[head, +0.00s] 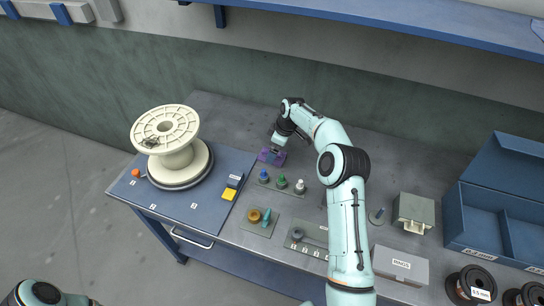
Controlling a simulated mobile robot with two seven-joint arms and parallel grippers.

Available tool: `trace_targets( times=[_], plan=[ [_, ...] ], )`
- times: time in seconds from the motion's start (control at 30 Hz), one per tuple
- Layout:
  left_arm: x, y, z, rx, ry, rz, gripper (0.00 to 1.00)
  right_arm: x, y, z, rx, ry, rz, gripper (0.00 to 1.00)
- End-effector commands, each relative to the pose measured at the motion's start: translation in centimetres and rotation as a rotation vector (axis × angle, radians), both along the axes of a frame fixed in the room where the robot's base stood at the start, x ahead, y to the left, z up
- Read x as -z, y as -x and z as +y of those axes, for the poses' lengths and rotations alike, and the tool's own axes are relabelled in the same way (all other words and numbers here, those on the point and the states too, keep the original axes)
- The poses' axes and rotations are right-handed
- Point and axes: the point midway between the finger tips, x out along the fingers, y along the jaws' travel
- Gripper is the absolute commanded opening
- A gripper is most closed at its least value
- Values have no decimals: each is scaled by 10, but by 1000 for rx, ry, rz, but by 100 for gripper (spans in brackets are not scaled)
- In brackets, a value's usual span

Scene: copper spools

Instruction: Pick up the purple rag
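The purple rag (265,156) lies on the grey bench, behind the row of small bottles. My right arm reaches in from the bottom, and its gripper (275,149) points down at the rag, over its right part. The fingers are small and partly hidden, so I cannot tell whether they are open or closed on the cloth. Only a part of my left arm shows at the bottom left corner; its gripper is out of the picture.
A cream spool (166,127) stands on a blue mat (186,204) at the left. Blue, green and white-capped bottles (281,182) stand just in front of the rag. A grey box (413,212), a lidded box (399,265) and a blue bin (490,216) are at the right.

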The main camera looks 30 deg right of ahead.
Motion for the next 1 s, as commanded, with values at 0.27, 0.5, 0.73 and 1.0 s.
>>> trace_targets(
  times=[0.27,0.5,0.73,1.0],
  plan=[
    [-2,-2,0,0,0,-3,43,31,-7,7,0,2,-1,100],
    [-1,-2,0,0,0,-2,43,31,-7,6,0,1,-1,74],
    [-1,-2,0,0,0,-2,43,31,-7,6,0,1,-2,44],
    [-1,-2,0,0,0,-2,43,26,-8,7,0,2,-3,44]
  ],
)
